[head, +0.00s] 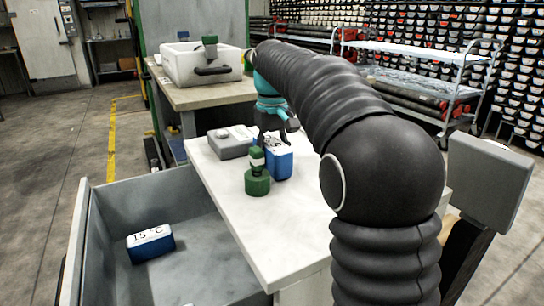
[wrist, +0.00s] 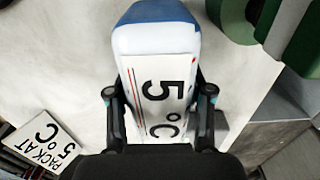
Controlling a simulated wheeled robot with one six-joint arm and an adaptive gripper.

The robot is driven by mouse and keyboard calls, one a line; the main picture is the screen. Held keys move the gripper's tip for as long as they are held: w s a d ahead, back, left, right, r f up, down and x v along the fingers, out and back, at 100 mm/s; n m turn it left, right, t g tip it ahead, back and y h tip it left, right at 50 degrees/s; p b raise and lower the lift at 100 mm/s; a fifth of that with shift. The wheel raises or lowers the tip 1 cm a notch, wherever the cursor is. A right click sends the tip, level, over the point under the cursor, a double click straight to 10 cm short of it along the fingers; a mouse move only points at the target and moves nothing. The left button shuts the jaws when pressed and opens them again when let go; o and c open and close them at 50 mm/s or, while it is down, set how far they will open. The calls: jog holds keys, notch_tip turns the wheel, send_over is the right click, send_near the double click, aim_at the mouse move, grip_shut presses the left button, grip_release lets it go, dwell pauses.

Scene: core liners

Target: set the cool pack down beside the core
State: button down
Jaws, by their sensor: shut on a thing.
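The cool pack, blue with a white label reading 5 °C, is between the fingers of my gripper in the wrist view (wrist: 165,75). It also shows in the head view (head: 280,165), upright at the white table. My gripper (head: 274,138) is shut on it from above. I cannot tell whether its base touches the tabletop. A green cylinder with a pale band on a round green base (head: 257,183), perhaps the core in a stand, is just left of the pack in the head view. Green round parts (wrist: 295,30) show at the upper right of the wrist view.
A grey box (head: 231,141) stands behind on the white table (head: 285,232); the table's front is clear. A 15 °C pack (head: 150,244) lies in the grey bin (head: 203,250). A "PACK AT 5 °C" card (wrist: 40,140) shows lower left in the wrist view. A white tub (head: 200,65) stands behind.

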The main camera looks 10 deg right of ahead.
aim_at(272, 141)
jog(key=shift+c, duration=2.2)
grip_release()
jog(key=shift+f, duration=0.1)
notch_tip(272, 141, up, 12)
jog(key=p, duration=0.3)
